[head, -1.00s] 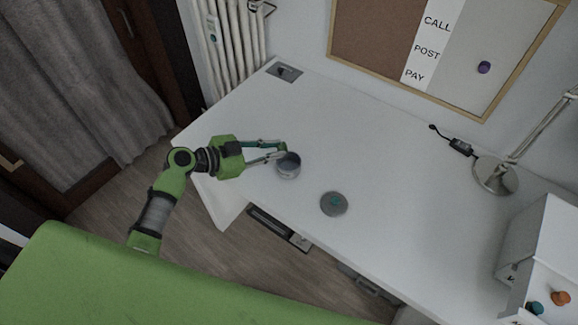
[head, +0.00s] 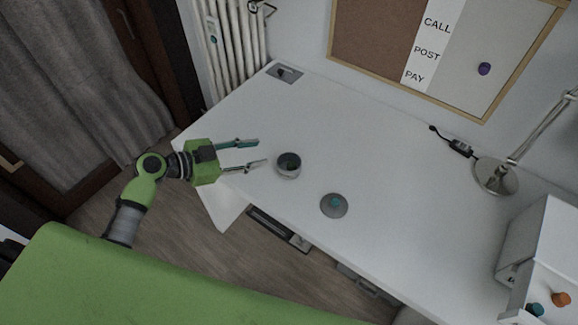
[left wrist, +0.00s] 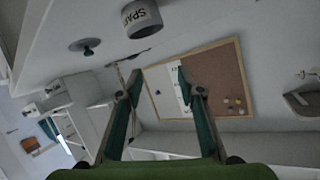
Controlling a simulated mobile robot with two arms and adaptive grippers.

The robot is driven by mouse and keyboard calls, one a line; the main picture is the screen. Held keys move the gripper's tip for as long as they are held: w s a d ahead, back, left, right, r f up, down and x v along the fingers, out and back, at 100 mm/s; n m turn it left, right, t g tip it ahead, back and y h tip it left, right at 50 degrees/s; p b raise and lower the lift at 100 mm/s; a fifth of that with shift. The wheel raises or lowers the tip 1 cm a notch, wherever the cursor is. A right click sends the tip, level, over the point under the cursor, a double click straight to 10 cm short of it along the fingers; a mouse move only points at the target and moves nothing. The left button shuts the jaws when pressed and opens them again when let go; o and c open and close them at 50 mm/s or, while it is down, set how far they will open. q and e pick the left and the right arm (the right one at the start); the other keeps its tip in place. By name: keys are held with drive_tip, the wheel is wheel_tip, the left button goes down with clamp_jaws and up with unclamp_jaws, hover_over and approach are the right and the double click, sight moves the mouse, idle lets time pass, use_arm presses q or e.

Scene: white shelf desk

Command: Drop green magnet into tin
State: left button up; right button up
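The tin (head: 287,173) is a small grey open-topped can standing on the white desk. Its inside looks dark, and I cannot make out what lies in it. It also shows in the left wrist view (left wrist: 142,24), with dark lettering on its side. My left gripper (head: 261,152) is open just left of the tin, apart from it, with nothing between its fingers. The open fingers also show in the left wrist view (left wrist: 160,82). My right gripper is out of view.
A grey round lid (head: 328,211) with a teal knob lies right of the tin. A lamp (head: 496,176) and a white box (head: 540,245) stand at the right. A board (head: 376,36) with a purple magnet (head: 484,69) hangs behind. The desk's middle is clear.

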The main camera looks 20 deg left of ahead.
use_arm(q)
drive_tip(key=v, duration=0.5)
drive_tip(key=shift+s+a+r, duration=0.1)
drive_tip(key=shift+s+a, duration=0.1)
drive_tip(key=shift+a, duration=0.05)
